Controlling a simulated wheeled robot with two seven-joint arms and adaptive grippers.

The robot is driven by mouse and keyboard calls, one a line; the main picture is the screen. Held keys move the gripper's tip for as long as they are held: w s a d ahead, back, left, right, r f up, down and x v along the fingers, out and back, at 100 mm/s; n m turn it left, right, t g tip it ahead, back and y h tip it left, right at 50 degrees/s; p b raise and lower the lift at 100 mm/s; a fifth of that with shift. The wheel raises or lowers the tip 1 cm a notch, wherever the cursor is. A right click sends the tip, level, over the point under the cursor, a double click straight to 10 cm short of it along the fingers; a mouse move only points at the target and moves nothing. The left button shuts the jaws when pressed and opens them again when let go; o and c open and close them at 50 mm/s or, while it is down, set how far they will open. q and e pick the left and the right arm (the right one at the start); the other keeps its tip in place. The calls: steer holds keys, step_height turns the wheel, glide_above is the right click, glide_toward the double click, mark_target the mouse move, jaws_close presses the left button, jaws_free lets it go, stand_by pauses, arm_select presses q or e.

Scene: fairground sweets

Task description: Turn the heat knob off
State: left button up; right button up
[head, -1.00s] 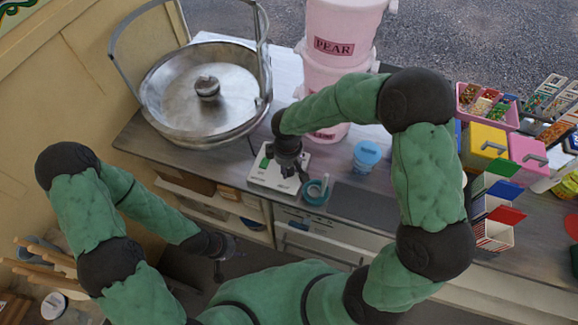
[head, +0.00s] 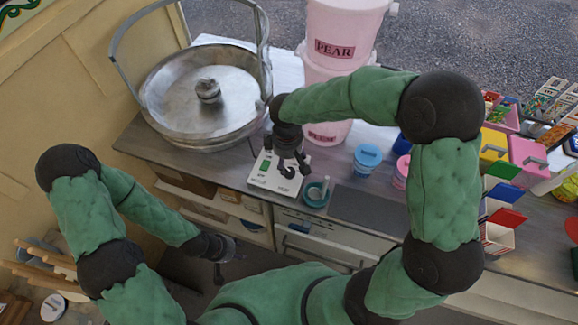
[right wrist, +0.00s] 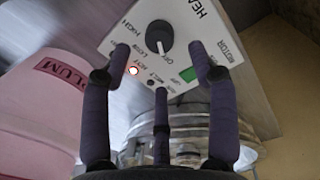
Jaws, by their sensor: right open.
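The heat knob (right wrist: 159,35) is a round dark dial on a white control box (right wrist: 140,15) with HIGH, LOW and OFF lettering around it. I cannot tell which setting it points to. In the head view the white control box (head: 262,181) sits on the counter, and my right gripper partly covers it. My right gripper (head: 288,168) is open above the box. In the right wrist view the fingers of the right gripper (right wrist: 160,62) are spread, with the knob beyond them and nothing held. My left gripper (head: 222,262) hangs low in front of the counter, its jaws unclear.
A metal floss pan (head: 180,110) stands left of the box, and pink tubs (head: 335,75) stand behind. A green switch (right wrist: 189,74) and a bright red-white lamp (right wrist: 133,71) are on the panel.

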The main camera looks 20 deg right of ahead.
mark_target(288, 172)
step_height(288, 172, up, 6)
steer(key=shift+s+a, duration=0.15)
stand_by(0.6)
